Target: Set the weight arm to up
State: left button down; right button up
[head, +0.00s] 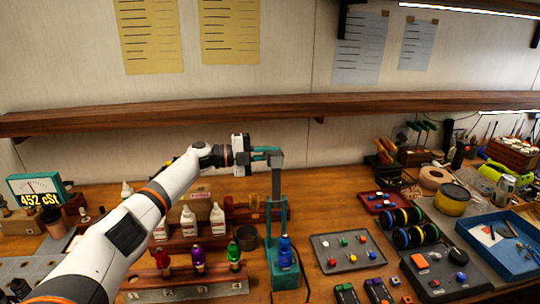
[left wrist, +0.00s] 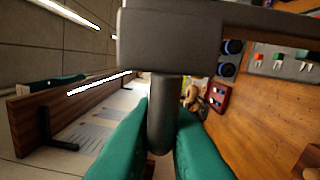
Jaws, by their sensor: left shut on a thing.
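A teal stand (head: 285,272) rises from the bench in the middle of the head view, with a blue-topped piece at its foot. At its top is a grey weight arm (head: 276,163), partly hidden behind my gripper. My left gripper (head: 268,151) is level with the stand's top and shut there. In the left wrist view, its two teal fingers (left wrist: 160,138) close on a dark grey round bar (left wrist: 162,110) under a wide grey block (left wrist: 190,42). Both look like parts of the weight arm. Its exact angle is hard to tell. My right gripper is not in view.
White bottles (head: 217,218) and several coloured-top vials (head: 198,254) stand left of the stand. A grey tray (head: 347,262) with coloured knobs lies to its right, and a blue tray (head: 512,262) is farther right. A wooden shelf (head: 400,103) runs along the wall above.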

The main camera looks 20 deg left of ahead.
pick_arm(q)
jog(key=shift+a+r, duration=0.1)
dwell(0.3)
jog(key=c, duration=1.5)
grip_release()
jog(key=shift+w, duration=0.1)
jog(key=b+v, duration=0.3)
jog(key=v, duration=0.9)
jog(key=shift+b, duration=0.35)
